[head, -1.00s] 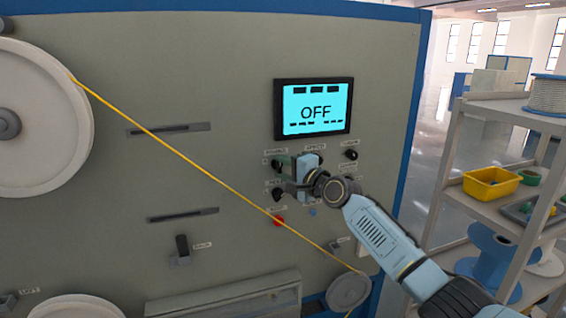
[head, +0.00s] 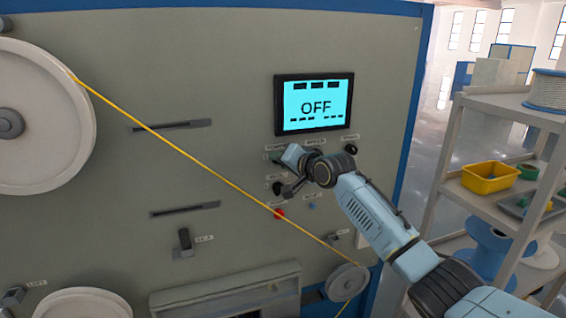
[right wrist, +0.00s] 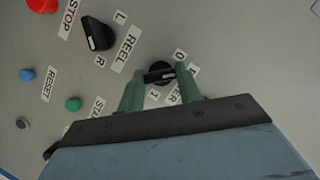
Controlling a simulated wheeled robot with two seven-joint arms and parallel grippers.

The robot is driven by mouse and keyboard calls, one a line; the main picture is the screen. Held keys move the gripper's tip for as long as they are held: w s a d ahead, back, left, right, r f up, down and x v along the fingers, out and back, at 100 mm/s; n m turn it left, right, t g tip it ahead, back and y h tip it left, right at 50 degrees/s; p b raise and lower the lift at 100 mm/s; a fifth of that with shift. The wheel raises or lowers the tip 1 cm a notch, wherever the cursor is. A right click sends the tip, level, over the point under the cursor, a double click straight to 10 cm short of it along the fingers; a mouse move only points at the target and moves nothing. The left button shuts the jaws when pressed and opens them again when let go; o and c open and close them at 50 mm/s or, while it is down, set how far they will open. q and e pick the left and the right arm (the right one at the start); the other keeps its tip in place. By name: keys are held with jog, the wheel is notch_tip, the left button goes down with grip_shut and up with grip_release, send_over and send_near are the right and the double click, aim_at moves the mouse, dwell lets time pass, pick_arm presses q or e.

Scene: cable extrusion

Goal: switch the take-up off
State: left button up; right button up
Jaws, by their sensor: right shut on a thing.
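The screen (head: 314,104) on the machine panel reads OFF in large letters. My right gripper (head: 284,170) is at the control knobs below the screen, turned at a slant. In the right wrist view its two green fingers (right wrist: 160,80) are shut on a black rotary knob (right wrist: 160,72) marked 0 and 1. The fingers partly hide its label, which ends in ER. Its pointer direction is hard to tell. My left gripper is not in view.
A black REEL selector (right wrist: 97,34), a red STOP button (right wrist: 42,4) and a blue RESET button (right wrist: 27,74) are close by. A yellow cable (head: 180,155) runs diagonally to a small pulley (head: 347,282). A shelf (head: 505,105) stands at right.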

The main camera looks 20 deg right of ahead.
jog(key=shift+f, duration=0.1)
dwell(0.3)
jog(key=o, duration=1)
jog(key=b+v, duration=0.2)
jog(key=v, duration=1.1)
jog(key=shift+s+b, duration=0.2)
jog(key=shift+b, duration=0.15)
